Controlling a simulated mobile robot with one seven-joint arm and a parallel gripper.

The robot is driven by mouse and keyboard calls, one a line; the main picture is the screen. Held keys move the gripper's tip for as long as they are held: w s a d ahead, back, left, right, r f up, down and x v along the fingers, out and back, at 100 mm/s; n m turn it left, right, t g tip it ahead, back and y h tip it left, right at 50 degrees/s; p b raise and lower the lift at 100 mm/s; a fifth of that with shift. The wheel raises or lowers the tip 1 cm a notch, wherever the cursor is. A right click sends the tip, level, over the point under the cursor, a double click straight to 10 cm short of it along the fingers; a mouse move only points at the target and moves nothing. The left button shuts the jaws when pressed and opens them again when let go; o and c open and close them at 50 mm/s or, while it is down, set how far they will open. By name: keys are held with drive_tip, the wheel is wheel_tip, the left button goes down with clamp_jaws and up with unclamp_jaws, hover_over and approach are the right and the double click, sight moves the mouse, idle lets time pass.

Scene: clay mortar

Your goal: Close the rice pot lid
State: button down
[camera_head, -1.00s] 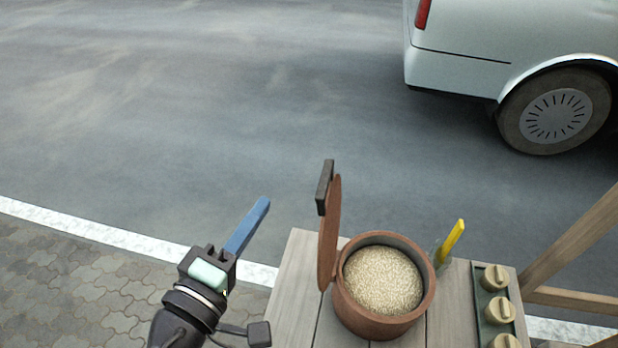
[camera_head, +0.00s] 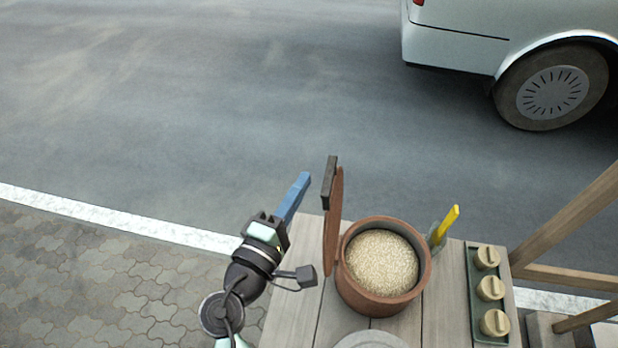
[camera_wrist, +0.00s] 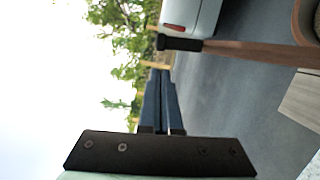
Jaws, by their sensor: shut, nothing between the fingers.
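The rice pot (camera_head: 384,300) is a brown clay pot full of pale grain, standing on a wooden table. Its brown lid (camera_head: 334,225) stands upright on the pot's left side, with a dark handle (camera_head: 329,180) facing left. My gripper (camera_head: 301,180) is left of the lid, with its blue fingers shut and empty, pointing up and to the right. A small gap shows between fingers and lid. In the wrist view the blue fingers (camera_wrist: 158,75) lie close together, and the lid (camera_wrist: 255,52) shows edge-on to the right with its dark handle (camera_wrist: 180,43).
A green tray (camera_head: 474,318) with several tan knobbed pieces lies on the table (camera_head: 452,318) right of the pot. A yellow-handled item (camera_head: 449,222) stands behind the pot's right side. A wooden frame (camera_head: 570,222) rises at right. A grey round object (camera_head: 370,341) sits at the front edge.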

drive_tip(key=shift+s+d+r, duration=0.15)
drive_tip(key=shift+s+d, duration=0.05)
drive_tip(key=shift+d, duration=0.55)
drive_tip(key=shift+d, duration=0.15)
